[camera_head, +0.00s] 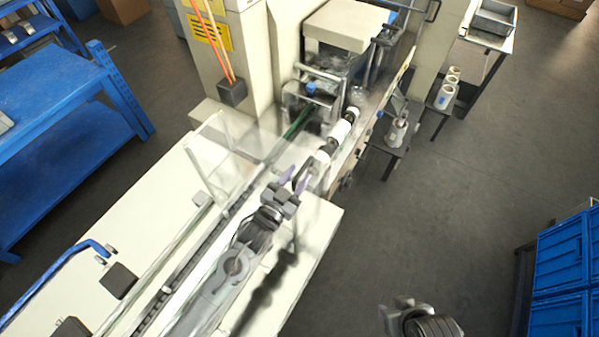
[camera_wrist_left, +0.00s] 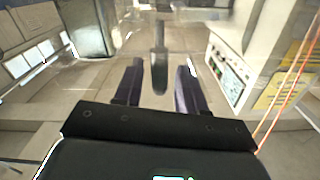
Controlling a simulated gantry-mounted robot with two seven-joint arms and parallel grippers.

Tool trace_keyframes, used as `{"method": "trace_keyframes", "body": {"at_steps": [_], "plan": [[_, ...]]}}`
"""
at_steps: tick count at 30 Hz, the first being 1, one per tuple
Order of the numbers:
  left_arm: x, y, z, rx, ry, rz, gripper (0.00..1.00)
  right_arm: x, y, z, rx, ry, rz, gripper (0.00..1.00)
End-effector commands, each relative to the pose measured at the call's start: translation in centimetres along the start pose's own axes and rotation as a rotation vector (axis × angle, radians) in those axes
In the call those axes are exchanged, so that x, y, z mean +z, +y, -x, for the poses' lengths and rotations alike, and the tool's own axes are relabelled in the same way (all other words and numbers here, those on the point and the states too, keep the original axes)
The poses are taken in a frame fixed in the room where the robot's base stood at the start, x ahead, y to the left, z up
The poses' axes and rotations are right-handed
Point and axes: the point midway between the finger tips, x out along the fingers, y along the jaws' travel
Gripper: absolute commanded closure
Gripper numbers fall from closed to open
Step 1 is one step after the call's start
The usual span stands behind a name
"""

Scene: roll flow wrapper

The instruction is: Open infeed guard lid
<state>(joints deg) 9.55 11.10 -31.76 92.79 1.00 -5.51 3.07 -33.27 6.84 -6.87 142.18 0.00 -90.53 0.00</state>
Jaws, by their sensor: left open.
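The clear infeed guard lid (camera_head: 222,158) stands over the conveyor just before the machine's wrapping section. Its see-through panels make its exact angle hard to tell. My left gripper (camera_head: 294,180) is at the right side of the guard, over the machine bed, with its dark purple fingers pointing toward the machine. In the left wrist view the fingers (camera_wrist_left: 159,88) are apart. A dark grey upright bar (camera_wrist_left: 159,70), which looks like the lid's handle, shows in the gap between them; contact is not visible. My right gripper (camera_head: 405,310) is at the bottom edge, far from the lid, its fingers unclear.
The infeed conveyor (camera_head: 165,290) runs from lower left under the guard. A beige machine column (camera_head: 225,60) rises behind. A blue bench (camera_head: 60,90) is at left, blue crates (camera_head: 560,260) at right.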

Motion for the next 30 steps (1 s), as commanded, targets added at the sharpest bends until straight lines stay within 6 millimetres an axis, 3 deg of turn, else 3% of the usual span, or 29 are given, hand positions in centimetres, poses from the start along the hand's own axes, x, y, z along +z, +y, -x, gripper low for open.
{"method": "trace_keyframes", "body": {"at_steps": [6, 15, 24, 30], "plan": [[-0.1, 0.0, -1.5, 0.000, 0.001, 0.000, 0.60, 0.0, 0.2, 0.0, 0.005, -0.001, 0.007, 0.57], [0.0, 0.0, -1.6, 0.000, 0.001, 0.000, 0.60, 0.0, 0.1, 0.0, 0.004, -0.001, 0.005, 0.57], [0.0, -0.1, -1.6, -0.001, 0.000, 0.000, 1.00, 0.0, 0.0, 0.0, -0.001, 0.000, -0.001, 0.57], [0.0, -0.1, -1.6, -0.002, 0.000, 0.000, 1.00, -0.1, -0.1, 0.0, -0.003, 0.000, -0.004, 0.57]]}}
